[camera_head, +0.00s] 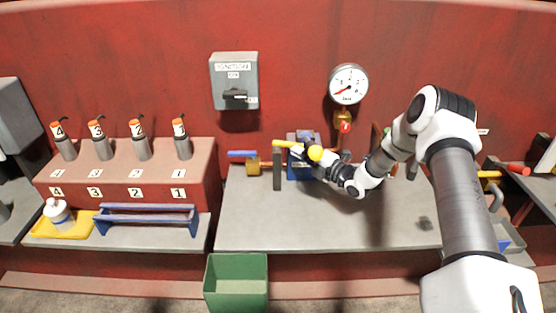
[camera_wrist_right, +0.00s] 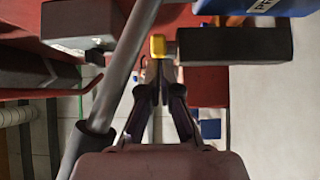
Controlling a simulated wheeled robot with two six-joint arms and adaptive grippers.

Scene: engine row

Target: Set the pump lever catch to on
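A yellow bar (camera_head: 284,144), which looks like the lever catch, sits at the top of a dark grey post (camera_head: 277,171) beside the blue pump (camera_head: 296,171). In the right wrist view the yellow piece (camera_wrist_right: 158,46) shows at my right fingertips, touching the end of the dark post (camera_wrist_right: 240,45). My right gripper (camera_head: 298,150) reaches in from the right at the pump, beside a round yellow knob (camera_head: 315,153). Its fingers (camera_wrist_right: 158,66) stand close together; whether they touch the yellow piece is unclear. A steel rod (camera_wrist_right: 125,75) with a dark grip crosses close to them. My left gripper is out of view.
A grey switch box (camera_head: 233,80) and a pressure gauge (camera_head: 348,84) are on the red wall. A green bin (camera_head: 237,284) is below the grey bench (camera_head: 330,233), whose front is clear.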

